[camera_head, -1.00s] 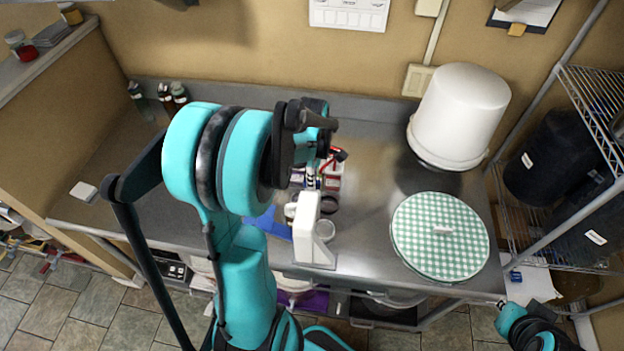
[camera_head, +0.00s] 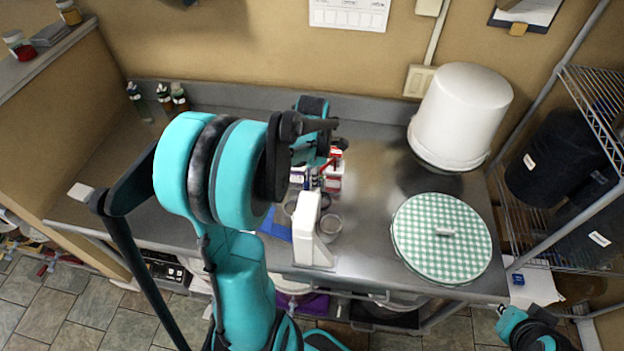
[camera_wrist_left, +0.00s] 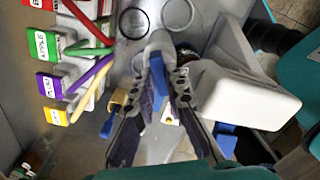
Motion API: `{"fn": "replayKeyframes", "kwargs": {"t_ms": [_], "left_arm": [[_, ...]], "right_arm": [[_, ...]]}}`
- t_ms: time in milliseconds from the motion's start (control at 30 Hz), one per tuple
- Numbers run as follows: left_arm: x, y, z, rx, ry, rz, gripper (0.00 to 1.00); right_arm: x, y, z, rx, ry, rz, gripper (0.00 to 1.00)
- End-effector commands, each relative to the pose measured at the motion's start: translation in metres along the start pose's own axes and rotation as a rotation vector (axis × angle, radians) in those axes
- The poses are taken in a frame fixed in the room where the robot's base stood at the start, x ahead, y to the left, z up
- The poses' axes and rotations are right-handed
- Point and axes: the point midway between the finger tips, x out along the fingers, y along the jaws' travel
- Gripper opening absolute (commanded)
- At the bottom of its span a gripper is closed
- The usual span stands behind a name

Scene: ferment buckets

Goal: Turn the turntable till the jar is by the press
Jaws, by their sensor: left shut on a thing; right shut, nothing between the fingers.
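My left gripper (camera_wrist_left: 167,85) is shut on a slim blue piece (camera_wrist_left: 158,88), low over the counter. In the head view the left gripper (camera_head: 318,180) is partly hidden by its own arm. A pale grey cylinder lies just past the fingertips in the wrist view. Two clear round jar rims (camera_wrist_left: 133,22) (camera_wrist_left: 178,13) show beyond it; a small clear jar (camera_head: 330,224) also stands beside the white upright device (camera_head: 308,230), perhaps the press. The device also shows right of the fingers in the wrist view (camera_wrist_left: 240,97). I cannot make out the turntable's outline. Part of my right arm shows at lower right; its fingers do not.
Labelled colour-fronted boxes with sticks (camera_wrist_left: 55,82) stand left of the gripper in the wrist view. A green-checked round lid (camera_head: 440,238) and a white bucket (camera_head: 460,115) occupy the right counter. Small bottles (camera_head: 160,95) stand at back left. The left counter is mostly clear.

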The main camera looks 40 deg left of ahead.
Motion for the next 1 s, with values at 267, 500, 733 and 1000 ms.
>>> {"fn": "replayKeyframes", "kwargs": {"t_ms": [267, 500, 733, 1000], "left_arm": [[-0.0010, 0.0019, 0.0008, -0.131, -0.001, 0.004, 0.00], [-0.0012, 0.0019, 0.0008, -0.220, -0.002, 0.004, 0.00], [-0.0014, 0.0019, 0.0008, -0.273, -0.002, 0.004, 0.00], [-0.0016, 0.0020, 0.0008, -0.296, -0.002, 0.004, 0.00]], "right_arm": [[0.0029, 0.0000, 0.0021, 0.000, 0.000, 0.000, 0.00], [0.0045, 0.0000, 0.0032, 0.000, 0.000, 0.000, 0.00], [0.0054, 0.0000, 0.0039, 0.000, 0.000, 0.000, 0.00], [0.0057, 0.0000, 0.0041, 0.000, 0.000, 0.000, 0.00]]}}
